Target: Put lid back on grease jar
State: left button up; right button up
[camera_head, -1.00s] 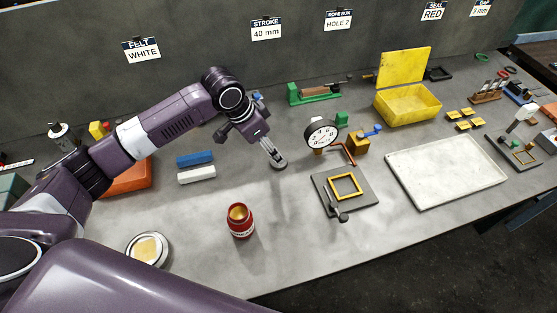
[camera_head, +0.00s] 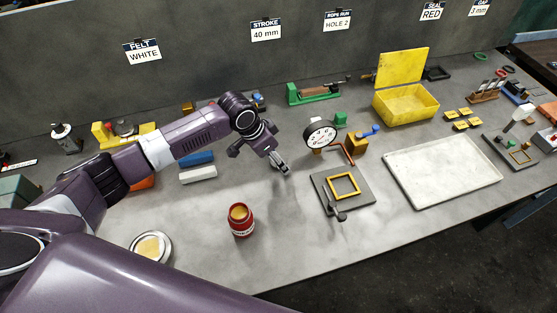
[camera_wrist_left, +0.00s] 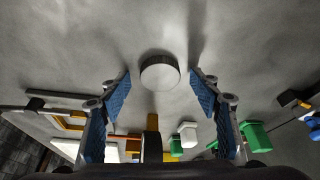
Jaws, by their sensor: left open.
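The open red grease jar (camera_head: 241,221) stands upright on the bench, with yellow grease at its mouth. My left gripper (camera_head: 283,169) is open, behind and to the right of the jar in the head view. In the left wrist view, a round pale grey disc (camera_wrist_left: 160,73), which looks like the jar lid, lies beyond and between the blue-padded fingers (camera_wrist_left: 160,88), with visible gaps on both sides. In the head view the disc is hidden or too small to tell. My right gripper is not in view.
A shallow round dish (camera_head: 151,247) with cream contents lies front left. A dial gauge (camera_head: 320,134) and a dark plate with a yellow frame (camera_head: 330,205) stand right of my gripper. Blue (camera_head: 196,158) and white blocks lie left. The bench around the jar is clear.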

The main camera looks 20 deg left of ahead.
pick_arm(q)
jog(key=c, duration=0.8)
jog(key=shift+r, duration=0.15)
jog(key=shift+c, duration=0.2)
jog(key=shift+r, duration=0.25)
notch_tip(320, 180, up, 19)
jog(key=b, duration=0.3)
jog(key=shift+r, duration=0.2)
